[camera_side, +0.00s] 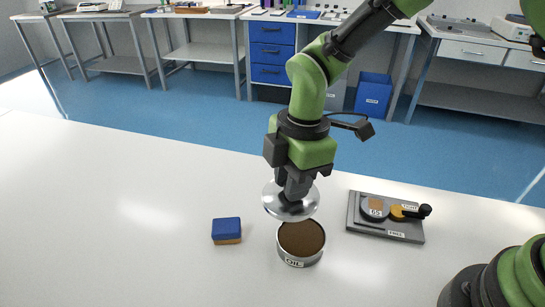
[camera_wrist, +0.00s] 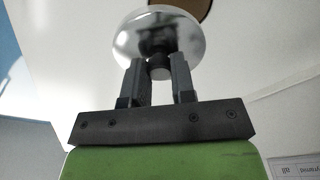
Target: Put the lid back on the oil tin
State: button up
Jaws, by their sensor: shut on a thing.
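The oil tin (camera_side: 290,262) stands open on the white table, its brown contents showing and a label reading OIL on its front. It shows partly at the top edge of the wrist view (camera_wrist: 190,5). The lid (camera_side: 273,203) is a shiny silver disc held above the tin, a little toward its upper left in the side view, tilted and apart from it. My gripper (camera_side: 294,192) is shut on the lid's middle. In the wrist view the lid (camera_wrist: 140,42) lies beyond my fingertips (camera_wrist: 159,66), which close on a small knob.
A blue and tan block (camera_side: 227,230) lies left of the tin. A grey fixture plate (camera_side: 386,217) with a round piece marked 65 and a black-handled clamp lies to the right. The table left of the block is clear. Workbenches stand far behind.

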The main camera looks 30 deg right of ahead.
aim_at(304, 206)
jog(key=shift+s+d+n, duration=0.2)
jog(key=shift+s+n, duration=0.9)
jog(key=shift+s, duration=0.1)
jog(key=shift+s+d+f+n, duration=0.1)
jog(key=shift+s+f+n, duration=0.05)
jog(key=shift+s+n, duration=0.2)
jog(key=shift+f, duration=3)
jog(key=shift+f, duration=0.2)
jog(key=o, duration=1.5)
jog(key=shift+c, duration=0.2)
jog(key=shift+r, duration=0.1)
jog(key=shift+r, duration=3.45)
